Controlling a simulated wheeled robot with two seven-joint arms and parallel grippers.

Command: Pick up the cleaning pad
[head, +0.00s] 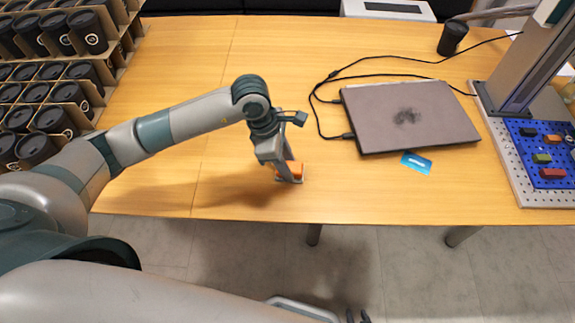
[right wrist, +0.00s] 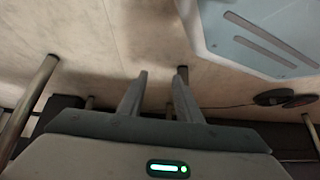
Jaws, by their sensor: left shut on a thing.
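The cleaning pad (head: 295,169) is a small orange thing near the front edge of the wooden table, mostly hidden by the fingers around it. My left gripper (head: 287,174) points down and is shut on the pad, low at the tabletop. I cannot tell whether the pad touches the table. My right gripper (head: 358,317) is low at the bottom of the head view, in front of the table. In the right wrist view its fingers (right wrist: 160,76) are apart with nothing between them.
A closed laptop (head: 410,115) with cables lies right of the pad, a blue card (head: 416,163) before it. The laser marker (head: 525,65) with its blue perforated plate (head: 525,150) stands far right. A rack of black cups (head: 55,75) is at left. The table's left middle is clear.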

